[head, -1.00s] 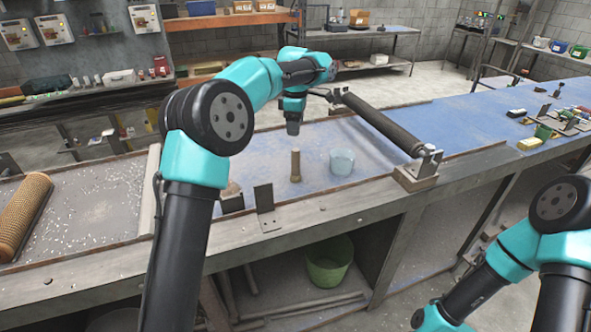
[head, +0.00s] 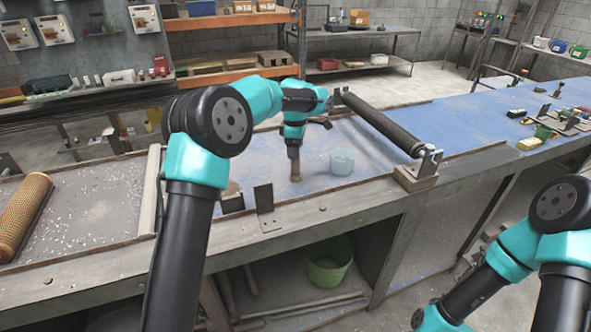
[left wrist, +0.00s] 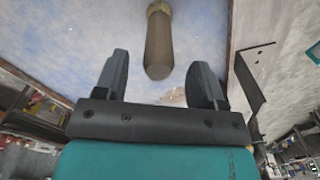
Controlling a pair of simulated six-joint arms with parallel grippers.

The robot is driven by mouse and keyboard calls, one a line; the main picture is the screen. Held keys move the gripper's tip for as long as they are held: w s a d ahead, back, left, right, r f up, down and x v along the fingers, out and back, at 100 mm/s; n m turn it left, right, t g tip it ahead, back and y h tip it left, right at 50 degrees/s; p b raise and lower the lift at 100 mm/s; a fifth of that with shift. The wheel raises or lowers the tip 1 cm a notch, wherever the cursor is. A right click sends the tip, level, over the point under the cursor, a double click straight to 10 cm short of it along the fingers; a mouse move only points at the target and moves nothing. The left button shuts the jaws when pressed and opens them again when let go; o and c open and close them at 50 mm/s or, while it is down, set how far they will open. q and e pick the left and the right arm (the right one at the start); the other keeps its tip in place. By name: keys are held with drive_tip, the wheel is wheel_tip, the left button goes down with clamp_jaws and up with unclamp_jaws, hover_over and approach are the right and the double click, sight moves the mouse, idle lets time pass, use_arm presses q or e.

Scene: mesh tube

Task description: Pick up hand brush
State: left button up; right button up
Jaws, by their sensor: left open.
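An upright brown wooden cylinder, which seems to be the hand brush (head: 295,177), stands on the blue bench top. In the head view my left gripper (head: 294,155) points down right over it and hides its upper part. In the left wrist view the hand brush (left wrist: 159,42) shows as a rounded brown handle with a paler band at its far end. It lies ahead of and between the two spread fingers of my left gripper (left wrist: 162,68), with gaps on both sides. The left gripper is open and empty. My right gripper is out of view; only right arm links show.
A clear bluish cup (head: 342,161) stands just right of the brush. A dark roller (head: 383,124) on brackets lies further right. An upright metal bracket (head: 264,203) stands on the front edge, left of the brush. A green bin (head: 329,262) sits below the bench.

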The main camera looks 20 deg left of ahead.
use_arm(q)
drive_tip(key=shift+f, duration=2.4)
drive_tip(key=shift+c, duration=0.2)
drive_tip(key=c, duration=1)
drive_tip(key=shift+o, duration=0.2)
drive_tip(key=shift+r, duration=0.15)
drive_tip(key=shift+w+r, duration=0.1)
drive_tip(key=shift+r, duration=1.5)
drive_tip(key=shift+s+d+r, duration=0.1)
drive_tip(key=shift+s, duration=0.2)
drive_tip(key=s+d+r, duration=0.1)
drive_tip(key=s+d, duration=0.3)
drive_tip(key=s, duration=1.1)
drive_tip(key=shift+r, duration=0.2)
drive_tip(key=shift+d, duration=0.1)
